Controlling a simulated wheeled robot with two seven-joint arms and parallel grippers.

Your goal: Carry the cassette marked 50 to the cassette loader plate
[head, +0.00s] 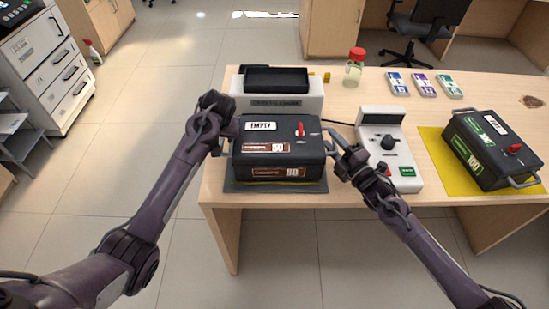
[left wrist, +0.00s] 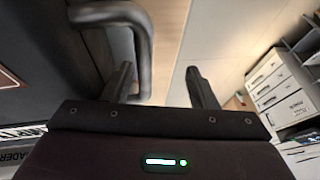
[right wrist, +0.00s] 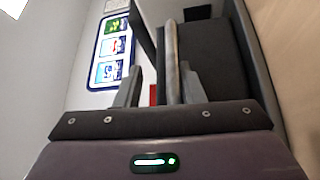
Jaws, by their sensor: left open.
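The cassette marked 50 (head: 277,158) is a black box with brown labels, an EMPTY tag and a red knob. It is level over the dark loader plate (head: 232,187) at the table's left front; whether it rests fully on it I cannot tell. My left gripper (head: 226,126) is at its left handle; in the left wrist view the handle (left wrist: 143,50) lies between the open fingers, nearer one finger. My right gripper (head: 340,158) is at its right handle. In the right wrist view a grey bar (right wrist: 171,60) stands between the fingers, with a gap on one side.
The cassette loader (head: 275,92) stands directly behind. A grey device with a knob (head: 387,145) is close on the right. Cassette 100 (head: 490,150) sits on a yellow mat (head: 440,155) farther right.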

